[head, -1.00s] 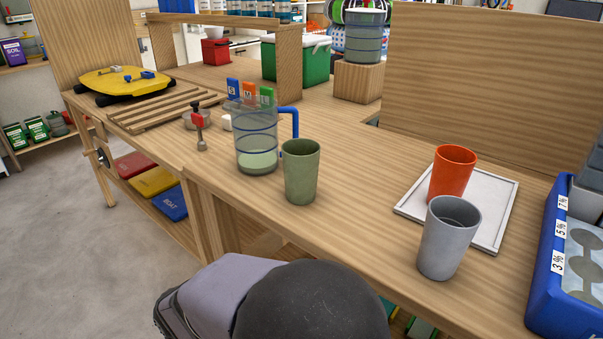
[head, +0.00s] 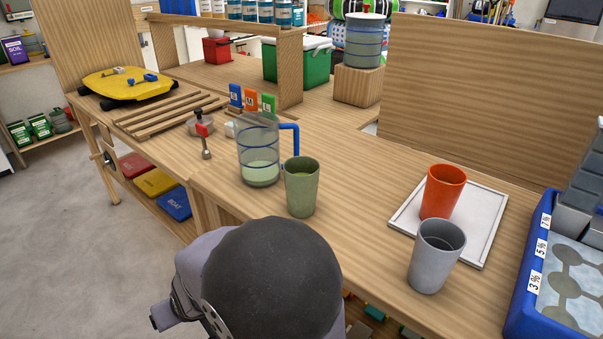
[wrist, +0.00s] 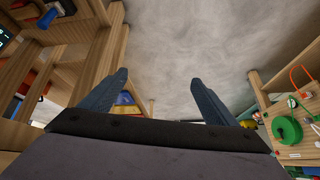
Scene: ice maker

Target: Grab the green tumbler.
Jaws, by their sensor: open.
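The green tumbler (head: 301,188) stands upright on the wooden workbench in the head view, near its front edge. It is just right of a clear pitcher (head: 259,155) with a blue handle. The tumbler does not show in the wrist view. My gripper (wrist: 158,95) shows in the wrist view with its two dark fingers apart and nothing between them. It points over the grey floor and the bench's lower part. In the head view my rounded dark arm link is in front of the bench, below the tumbler, and the fingers are not visible there.
A red tumbler (head: 442,191) stands on a white tray (head: 489,220) to the right, with a grey tumbler (head: 436,256) in front of it. A blue bin (head: 527,285) is at the far right. Bare benchtop lies between the green tumbler and the tray.

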